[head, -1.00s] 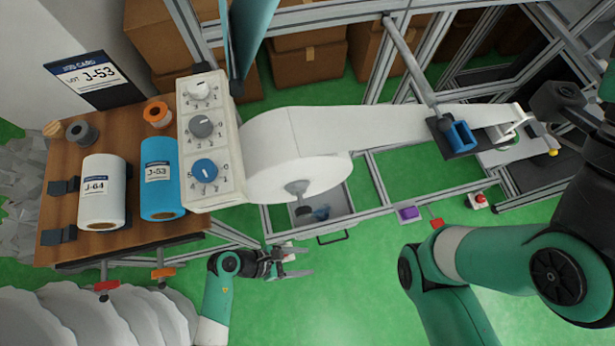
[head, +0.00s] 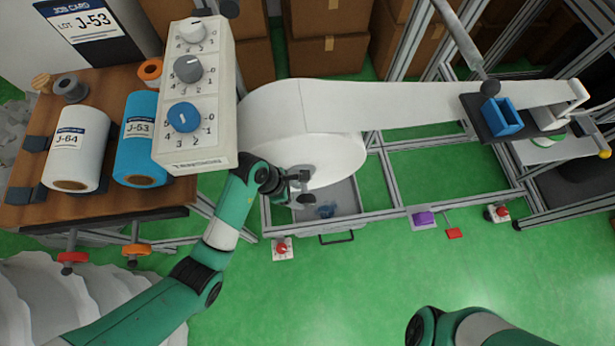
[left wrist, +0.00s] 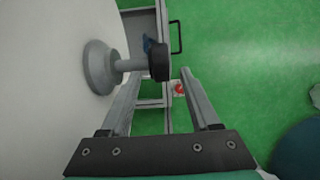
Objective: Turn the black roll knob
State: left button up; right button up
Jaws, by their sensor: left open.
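The white roll (head: 270,130) hangs on the frame, with a grey hub and shaft on its front face. The black roll knob (head: 307,199) is at the shaft's end, partly covered by my left gripper (head: 298,187) in the head view. In the left wrist view the black roll knob (left wrist: 160,62) shows clearly, just ahead of the fingertips of my left gripper (left wrist: 161,76). The fingers are apart with nothing between them; I cannot tell whether they touch the knob. My right gripper is out of view.
A control panel (head: 224,100) with three dials stands left of the roll. An open drawer (head: 345,222) with a blue item lies below the knob. A red button box (head: 282,249) sits nearby. The green floor at the lower middle is clear.

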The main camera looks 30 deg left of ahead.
aim_at(303, 198)
pick_arm(q)
jog(key=b+x, duration=0.4)
jog(key=x, duration=0.3)
jog(key=shift+r, duration=0.1)
grip_shut()
